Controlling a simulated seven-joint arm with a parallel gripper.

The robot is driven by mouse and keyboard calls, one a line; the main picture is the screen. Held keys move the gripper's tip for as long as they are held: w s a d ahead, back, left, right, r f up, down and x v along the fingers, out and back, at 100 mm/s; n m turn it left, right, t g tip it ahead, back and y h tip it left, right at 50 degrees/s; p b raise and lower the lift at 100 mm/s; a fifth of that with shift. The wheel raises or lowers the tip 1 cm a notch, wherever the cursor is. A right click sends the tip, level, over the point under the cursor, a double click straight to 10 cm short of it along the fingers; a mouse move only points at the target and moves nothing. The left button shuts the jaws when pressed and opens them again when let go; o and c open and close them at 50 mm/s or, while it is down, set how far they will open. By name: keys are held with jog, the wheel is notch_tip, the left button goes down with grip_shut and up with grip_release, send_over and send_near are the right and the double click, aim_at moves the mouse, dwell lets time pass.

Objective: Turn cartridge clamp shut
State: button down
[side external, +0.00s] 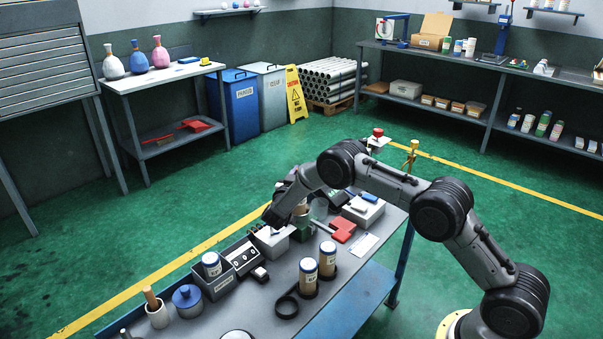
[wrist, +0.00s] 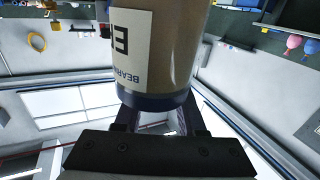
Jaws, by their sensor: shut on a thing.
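A tan cartridge with blue bands (side external: 301,207) stands upright in a dark green holder (side external: 302,228) on the bench, partly covered by my arm. In the wrist view the cartridge (wrist: 155,50) is close and upside down in the picture, with a white label and blue cap end. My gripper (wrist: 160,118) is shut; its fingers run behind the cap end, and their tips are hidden. From the side, my gripper (side external: 272,216) is tilted down, just left of the cartridge. The part between the fingers, at the cartridge clamp, is hidden; I cannot tell the clamp's angle.
Two cartridges (side external: 318,265) stand to the front right, near a black ring (side external: 287,306). A grey-white box (side external: 270,240) sits by the holder. A red block (side external: 342,230) lies to the right.

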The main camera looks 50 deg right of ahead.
jog(key=c, duration=0.5)
grip_release()
jog(key=shift+a, duration=0.1)
jog(key=v, duration=1.3)
jog(key=shift+s+a, duration=0.2)
jog(key=shift+a, duration=0.1)
jog(key=shift+d, duration=0.1)
